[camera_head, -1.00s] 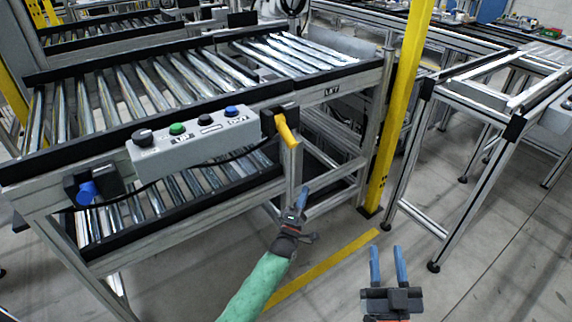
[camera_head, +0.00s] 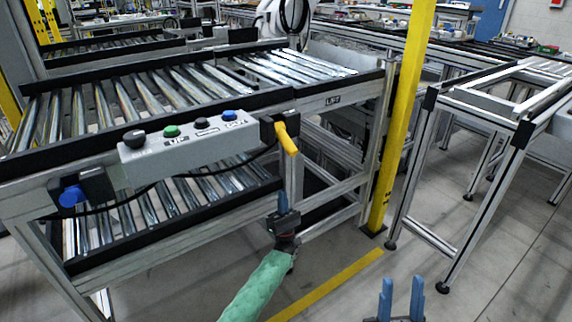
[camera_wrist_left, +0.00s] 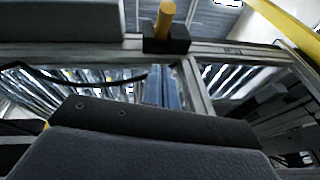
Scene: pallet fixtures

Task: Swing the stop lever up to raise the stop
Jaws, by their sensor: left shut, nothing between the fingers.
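The stop lever is a yellow handle (camera_head: 286,138) on a black block at the right end of the grey button box. It slants downward from its block, and it also shows at the top of the left wrist view (camera_wrist_left: 165,20). My left gripper (camera_head: 283,196) is below the lever, apart from it, with its blue fingers together and pointing up. The same fingers show in the left wrist view (camera_wrist_left: 162,72), shut and empty, below the lever. My right gripper (camera_head: 401,285) is at the bottom edge with its fingers apart and empty, far from the lever.
The grey button box (camera_head: 185,148) has several coloured buttons and sits on the roller conveyor frame (camera_head: 130,225). A blue knob (camera_head: 72,196) is at its left. A yellow post (camera_head: 405,120) stands to the right. Open floor (camera_head: 340,290) lies in front.

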